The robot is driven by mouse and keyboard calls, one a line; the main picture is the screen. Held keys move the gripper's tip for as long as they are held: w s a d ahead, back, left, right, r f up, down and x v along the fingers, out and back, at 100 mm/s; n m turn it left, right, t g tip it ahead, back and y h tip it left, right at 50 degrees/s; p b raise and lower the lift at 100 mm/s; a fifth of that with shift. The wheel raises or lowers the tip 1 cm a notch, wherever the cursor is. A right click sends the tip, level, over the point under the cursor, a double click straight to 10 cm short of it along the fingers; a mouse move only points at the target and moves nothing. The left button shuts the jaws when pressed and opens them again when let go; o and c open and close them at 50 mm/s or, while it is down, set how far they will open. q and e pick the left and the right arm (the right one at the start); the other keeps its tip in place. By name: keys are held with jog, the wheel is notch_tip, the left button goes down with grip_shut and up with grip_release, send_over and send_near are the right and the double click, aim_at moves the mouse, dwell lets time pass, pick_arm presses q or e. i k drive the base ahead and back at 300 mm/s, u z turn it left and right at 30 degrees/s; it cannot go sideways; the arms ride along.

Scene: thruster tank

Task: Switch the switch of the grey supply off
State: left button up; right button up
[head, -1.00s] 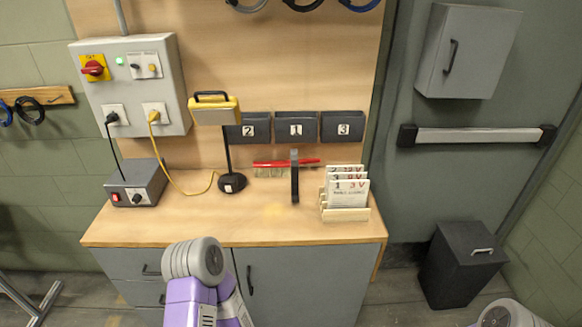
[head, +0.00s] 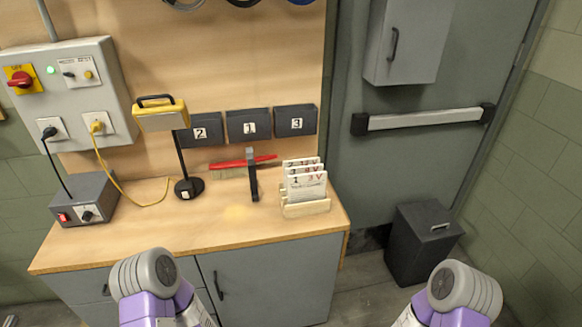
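The grey supply (head: 85,200) is a small grey box at the left end of the wooden bench top. Its front has a red switch (head: 64,217) on the left and a black knob (head: 88,215) on the right. The switch is too small for me to tell its position. A black cord runs from the supply up to a socket on the wall box. Both my arms show at the bottom of the view, below and in front of the bench. Neither of my grippers shows in the view.
A grey wall box (head: 72,90) with a red rotary switch and green light hangs above the supply. A yellow cable, a yellow lamp (head: 161,115) on a black stand, a red-handled brush and a card rack (head: 305,208) occupy the bench. The bench's front middle is clear.

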aim_at(63, 217)
jog(key=u, duration=3.2)
jog(key=k, duration=0.65)
jog(key=z, duration=1.2)
jog(key=i, duration=0.5)
